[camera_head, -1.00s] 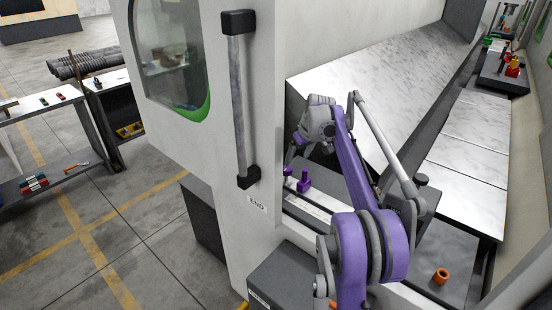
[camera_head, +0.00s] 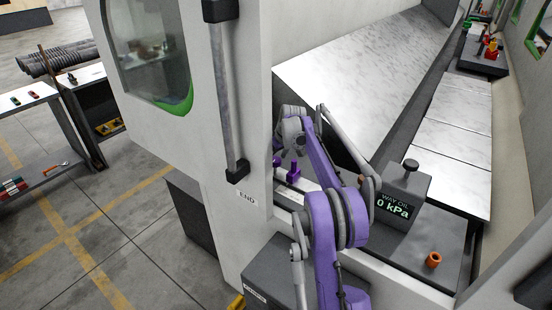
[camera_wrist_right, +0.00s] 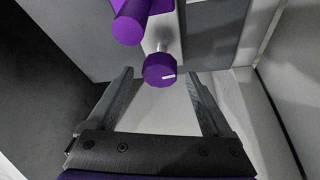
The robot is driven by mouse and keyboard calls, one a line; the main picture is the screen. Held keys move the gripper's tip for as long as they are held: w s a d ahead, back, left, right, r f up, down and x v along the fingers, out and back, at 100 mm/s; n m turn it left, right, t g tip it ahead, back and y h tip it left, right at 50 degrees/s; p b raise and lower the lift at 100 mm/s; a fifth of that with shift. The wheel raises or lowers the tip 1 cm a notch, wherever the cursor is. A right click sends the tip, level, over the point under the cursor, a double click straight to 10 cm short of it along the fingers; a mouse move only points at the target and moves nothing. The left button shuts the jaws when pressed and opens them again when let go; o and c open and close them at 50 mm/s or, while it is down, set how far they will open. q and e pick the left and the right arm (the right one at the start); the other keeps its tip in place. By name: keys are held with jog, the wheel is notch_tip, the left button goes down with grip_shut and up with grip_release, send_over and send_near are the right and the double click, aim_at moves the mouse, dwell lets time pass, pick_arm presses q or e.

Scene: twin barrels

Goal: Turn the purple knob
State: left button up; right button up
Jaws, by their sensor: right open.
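The purple knob (camera_wrist_right: 159,69) shows in the right wrist view as a short round cap with a white mark, on a pale shaft. A larger purple cylinder (camera_wrist_right: 129,26) is just above and left of it. In the head view small purple parts (camera_head: 293,173) show beside the machine wall; I cannot tell which is the knob. My right gripper (camera_wrist_right: 160,88) is open, its two fingers either side of the knob's lower edge in the picture; contact cannot be seen. In the head view its fingers are hidden behind the wrist. My left gripper is not in view.
A grey box with a "WAY OIL 0 kPa" display (camera_head: 393,203) stands right of my right arm. An orange ring-like part (camera_head: 434,260) lies on the dark plate. The machine's door handle (camera_head: 227,95) and wall are close on the left.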

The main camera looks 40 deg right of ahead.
jog(key=shift+w+f, duration=0.1)
jog(key=shift+f, duration=0.15)
grip_shut()
dwell(0.3)
